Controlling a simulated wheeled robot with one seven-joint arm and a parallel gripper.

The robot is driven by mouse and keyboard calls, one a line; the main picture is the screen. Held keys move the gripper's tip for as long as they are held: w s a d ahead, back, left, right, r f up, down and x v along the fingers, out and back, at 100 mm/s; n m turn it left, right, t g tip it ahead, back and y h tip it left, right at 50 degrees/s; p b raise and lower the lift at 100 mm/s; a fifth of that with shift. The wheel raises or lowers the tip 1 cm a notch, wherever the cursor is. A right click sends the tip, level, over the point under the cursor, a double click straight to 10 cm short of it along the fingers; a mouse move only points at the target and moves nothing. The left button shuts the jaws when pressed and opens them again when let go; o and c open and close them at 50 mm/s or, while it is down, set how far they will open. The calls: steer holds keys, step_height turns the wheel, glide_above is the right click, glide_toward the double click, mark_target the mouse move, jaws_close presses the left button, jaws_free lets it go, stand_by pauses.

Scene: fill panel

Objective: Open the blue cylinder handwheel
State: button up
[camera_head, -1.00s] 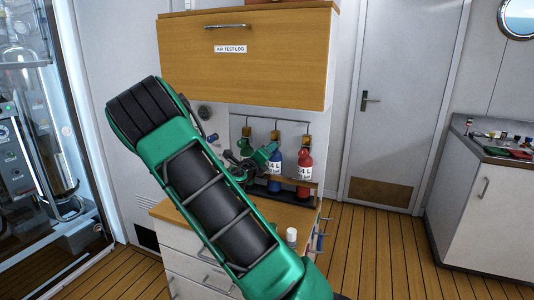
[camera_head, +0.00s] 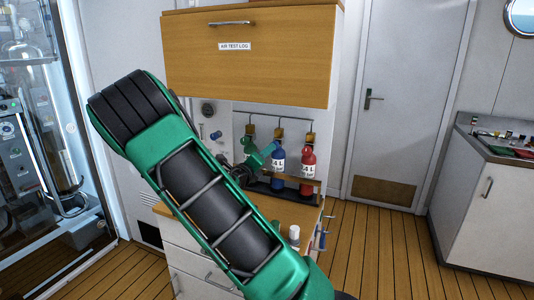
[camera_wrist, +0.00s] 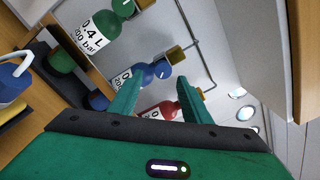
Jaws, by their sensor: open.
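The blue cylinder (camera_head: 278,155) stands upright in the rack between a green one and a red cylinder (camera_head: 308,158). In the wrist view the blue cylinder (camera_wrist: 150,74) lies tilted across the picture just beyond my fingers, with a brass-coloured block (camera_wrist: 175,53) at its top end. In the head view my gripper (camera_head: 262,158) is left of the blue cylinder and partly hides the green one.
The green cylinder (camera_wrist: 108,32) is at upper left in the wrist view. Pipes run to the cylinder tops. A wooden cupboard (camera_head: 245,75) hangs above the counter (camera_head: 290,214). A white-capped bottle (camera_head: 294,234) stands near the counter's front. The floor to the right is clear.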

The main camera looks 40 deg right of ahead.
steer(key=v, duration=0.5)
steer(key=shift+a, duration=0.1)
stand_by(0.4)
steer(key=s+d+f+m+g+y, duration=0.1)
steer(key=s+f+m+g+y, duration=0.35)
steer(key=s+m, duration=0.45)
steer(key=s+d+f+m+g+y, duration=0.1)
steer(key=s+f+m+g+y, duration=0.2)
steer(key=s+f+m, duration=0.55)
steer(key=s+a+r+m+y, duration=0.3)
steer(key=s+a+m+y, duration=0.2)
steer(key=s+a+m, duration=0.2)
steer(key=s+a+r+m+y, duration=0.4)
steer(key=s+a+m, duration=0.3)
steer(key=a+m, duration=0.5)
steer(key=shift+s+m+t+y, duration=0.2)
steer(key=shift+m+t+y, duration=0.2)
steer(key=shift+m, duration=0.75)
